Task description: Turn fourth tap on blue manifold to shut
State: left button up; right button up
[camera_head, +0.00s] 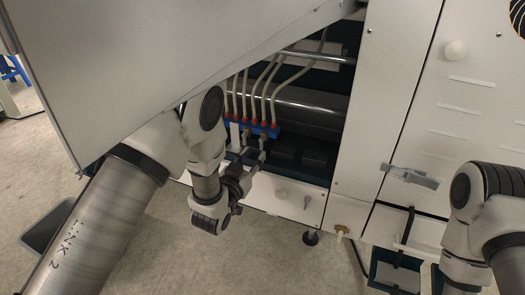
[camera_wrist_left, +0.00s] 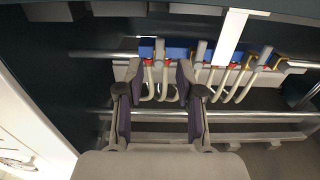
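The blue manifold (camera_head: 264,131) sits inside the open machine bay, with red fittings and pale hoses along it. In the left wrist view the blue manifold (camera_wrist_left: 177,53) runs across the top, with several grey tap levers, such as one grey lever (camera_wrist_left: 201,50) right of my fingers. My left gripper (camera_head: 254,155) is open just in front of the manifold; in the wrist view its fingers (camera_wrist_left: 158,72) stand apart, with a tap and hoses showing between them. I cannot tell whether a finger touches a tap. My right arm shows at the right; its gripper is out of view.
A raised white panel (camera_head: 170,60) covers the upper left of the head view. A white strip (camera_wrist_left: 230,38) crosses the manifold right of my fingers. Metal rails (camera_wrist_left: 250,116) run below the hoses. A white door with a metal latch (camera_head: 410,176) is at the right.

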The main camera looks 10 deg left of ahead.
aim_at(261, 146)
pick_arm(q)
jog(key=w, duration=0.2)
jog(key=w+d+b, duration=0.1)
jog(key=w, duration=0.1)
jog(key=shift+w+f, duration=0.1)
jog(key=shift+a, duration=0.1)
grip_shut()
